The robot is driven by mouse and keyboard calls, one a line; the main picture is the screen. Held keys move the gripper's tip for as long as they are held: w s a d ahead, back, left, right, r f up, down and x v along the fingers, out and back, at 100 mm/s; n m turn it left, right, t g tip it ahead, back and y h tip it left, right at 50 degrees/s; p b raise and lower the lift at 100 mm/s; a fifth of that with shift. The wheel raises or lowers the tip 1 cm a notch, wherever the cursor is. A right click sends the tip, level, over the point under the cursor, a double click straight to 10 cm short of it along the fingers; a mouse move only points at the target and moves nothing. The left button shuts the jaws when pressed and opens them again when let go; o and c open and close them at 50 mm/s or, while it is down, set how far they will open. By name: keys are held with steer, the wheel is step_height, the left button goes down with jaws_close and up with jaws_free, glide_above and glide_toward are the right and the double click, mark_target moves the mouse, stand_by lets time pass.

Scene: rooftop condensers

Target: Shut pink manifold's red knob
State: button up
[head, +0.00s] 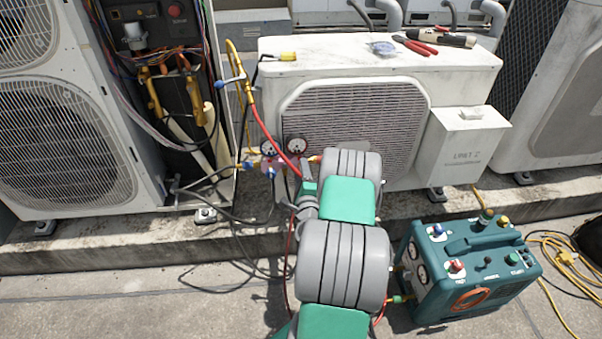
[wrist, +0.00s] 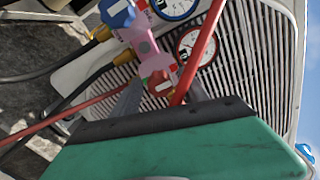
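The pink manifold (head: 268,163) hangs in front of the middle condenser, with two round gauges above it and a blue knob at its left end. In the wrist view the pink manifold body (wrist: 146,44) runs diagonally, and its red knob (wrist: 161,84) with a white mark is at the lower end, nearest my gripper. My gripper (wrist: 163,88) is open, its two dark grey fingers apart on either side of the red knob. I cannot tell whether they touch it. In the head view my arm hides the fingers and most of the knob.
Red hoses (wrist: 203,50) cross close to my gripper. The middle condenser's grille (head: 350,125) is right behind the manifold. A teal recovery machine (head: 468,268) stands on the floor at the right. An opened condenser (head: 175,100) with exposed wiring is at the left. Pliers (head: 415,46) lie on top.

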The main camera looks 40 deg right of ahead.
steer(key=b+v, duration=0.1)
steer(key=v, duration=0.7)
steer(key=shift+w, duration=0.1)
